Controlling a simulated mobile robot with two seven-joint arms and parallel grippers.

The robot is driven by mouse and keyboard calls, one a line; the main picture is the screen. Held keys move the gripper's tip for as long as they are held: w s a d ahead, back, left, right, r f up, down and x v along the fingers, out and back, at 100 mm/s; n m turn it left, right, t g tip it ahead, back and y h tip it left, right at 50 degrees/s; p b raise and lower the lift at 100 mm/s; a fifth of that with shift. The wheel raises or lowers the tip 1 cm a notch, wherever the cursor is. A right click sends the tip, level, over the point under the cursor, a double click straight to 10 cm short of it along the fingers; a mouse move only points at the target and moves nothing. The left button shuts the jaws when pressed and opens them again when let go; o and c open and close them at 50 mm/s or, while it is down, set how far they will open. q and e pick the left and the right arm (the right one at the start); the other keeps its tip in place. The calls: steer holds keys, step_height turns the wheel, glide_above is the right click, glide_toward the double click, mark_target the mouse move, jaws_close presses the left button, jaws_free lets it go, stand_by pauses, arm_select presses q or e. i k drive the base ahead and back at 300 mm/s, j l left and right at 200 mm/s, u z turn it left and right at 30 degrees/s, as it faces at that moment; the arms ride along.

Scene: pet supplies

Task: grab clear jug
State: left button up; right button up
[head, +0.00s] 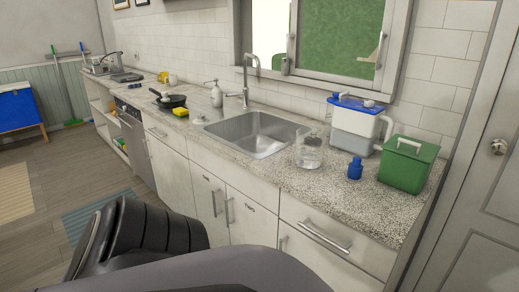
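A clear jug (309,151), see-through with a greyish top, stands upright on the speckled countertop (290,187). It is just right of the sink and close to the sink's edge. Nothing touches it from above, and its front is unobstructed. Neither of my grippers shows in the head view. A black and grey part of my own body fills the bottom left and middle of the view, well in front of the counter.
Right of the jug are a small blue bottle (355,168), a blue-lidded translucent container (354,124) and a green lidded bin (408,164). The sink (252,134) and faucet (246,80) are left. Drawers and cabinets (330,240) front the counter. The floor at left has rugs.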

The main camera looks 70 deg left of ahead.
mark_target(307, 150)
steer(key=u, duration=2.55)
